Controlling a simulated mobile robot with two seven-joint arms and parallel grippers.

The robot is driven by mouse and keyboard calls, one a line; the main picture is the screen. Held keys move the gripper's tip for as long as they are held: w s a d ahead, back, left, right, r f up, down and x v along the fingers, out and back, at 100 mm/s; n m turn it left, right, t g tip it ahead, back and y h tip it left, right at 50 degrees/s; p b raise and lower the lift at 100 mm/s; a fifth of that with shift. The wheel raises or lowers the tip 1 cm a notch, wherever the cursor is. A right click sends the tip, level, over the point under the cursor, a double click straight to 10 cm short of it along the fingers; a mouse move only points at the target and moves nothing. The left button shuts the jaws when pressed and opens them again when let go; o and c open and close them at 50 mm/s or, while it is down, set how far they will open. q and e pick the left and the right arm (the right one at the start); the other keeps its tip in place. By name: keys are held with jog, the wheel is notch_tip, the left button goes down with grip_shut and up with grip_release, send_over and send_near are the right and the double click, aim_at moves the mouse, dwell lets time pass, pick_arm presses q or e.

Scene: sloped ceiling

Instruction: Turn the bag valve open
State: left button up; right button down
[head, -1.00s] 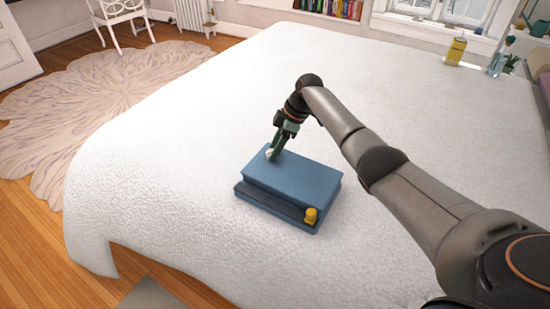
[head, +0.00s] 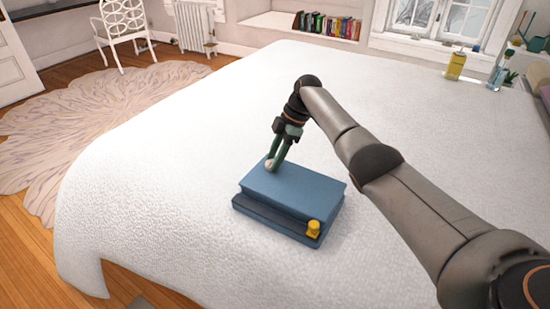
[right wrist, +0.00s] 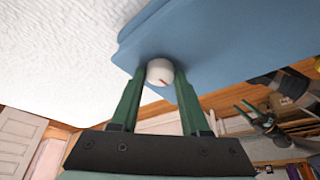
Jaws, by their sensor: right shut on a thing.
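A blue bag (head: 295,190), box-like with a darker strip along its front, lies on the white bed. A small white round valve (head: 269,164) sits at its far left corner. A yellow piece (head: 313,229) is at its near right corner. My right gripper (head: 273,162) reaches down to the white valve and is shut on it. In the right wrist view the green fingers stand on both sides of the white valve (right wrist: 160,72), which carries a small reddish mark. The blue bag (right wrist: 225,40) fills the upper right there.
The white bed (head: 160,190) is bare around the bag. A yellow bottle (head: 455,66) and a glass vase (head: 497,75) stand at the far right. A white chair (head: 122,28) stands on a rug (head: 80,120) at the left, with wooden floor around it.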

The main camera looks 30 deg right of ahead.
jog(key=shift+c, duration=1.9)
grip_release()
jog(key=shift+r, duration=0.1)
jog(key=p+v, duration=0.1)
jog(key=v, duration=1.1)
jog(key=shift+r, duration=0.15)
jog(key=shift+s, duration=0.1)
